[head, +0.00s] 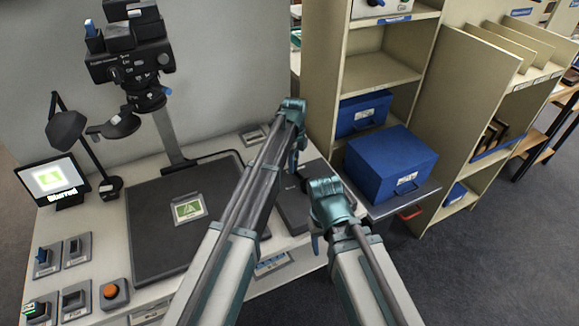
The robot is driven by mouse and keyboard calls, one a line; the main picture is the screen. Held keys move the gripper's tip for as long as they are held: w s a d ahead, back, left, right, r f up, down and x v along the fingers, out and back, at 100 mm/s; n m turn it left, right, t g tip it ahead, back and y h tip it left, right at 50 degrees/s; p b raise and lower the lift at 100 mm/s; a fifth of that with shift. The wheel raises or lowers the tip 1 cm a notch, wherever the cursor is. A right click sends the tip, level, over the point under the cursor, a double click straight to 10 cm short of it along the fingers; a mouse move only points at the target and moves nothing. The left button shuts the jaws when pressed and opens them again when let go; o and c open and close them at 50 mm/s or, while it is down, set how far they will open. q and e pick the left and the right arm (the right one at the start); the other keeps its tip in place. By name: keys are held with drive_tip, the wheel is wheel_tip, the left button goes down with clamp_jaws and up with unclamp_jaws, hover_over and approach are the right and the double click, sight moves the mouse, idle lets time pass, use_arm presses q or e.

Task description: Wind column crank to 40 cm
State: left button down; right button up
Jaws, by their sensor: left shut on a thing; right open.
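The copy stand's grey column (170,135) rises behind a dark baseboard (150,235) and carries a black camera head (130,65). A small blue knob (167,91) shows at the right of the camera head; I cannot tell whether it is the crank. A card with a green picture (188,209) lies on the baseboard. My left gripper (298,150) is right of the column, near the shelf unit's edge. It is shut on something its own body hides. My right gripper (316,238) is lower, by the table's right edge, open and empty. No height reading is legible.
A screen (47,180) at left reads "Blurred". A lamp (68,128), small control boxes (77,250) and an orange button (114,290) stand on the table. A shelf unit (386,68) and a blue box (390,160) are at right. Grey floor is clear at lower right.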

use_arm(q)
drive_tip(key=shift+w+d+m, duration=0.2)
drive_tip(key=shift+w+m, duration=0.05)
drive_tip(key=shift+m, duration=0.05)
drive_tip(key=shift+w+d, duration=0.25)
drive_tip(key=shift+d, duration=0.2)
drive_tip(key=c, duration=0.7)
unclamp_jaws()
drive_tip(key=shift+d, duration=0.1)
drive_tip(key=shift+r, duration=0.1)
wheel_tip(320, 180, up, 14)
drive_tip(key=p, duration=1.4)
drive_tip(key=shift+f, duration=0.2)
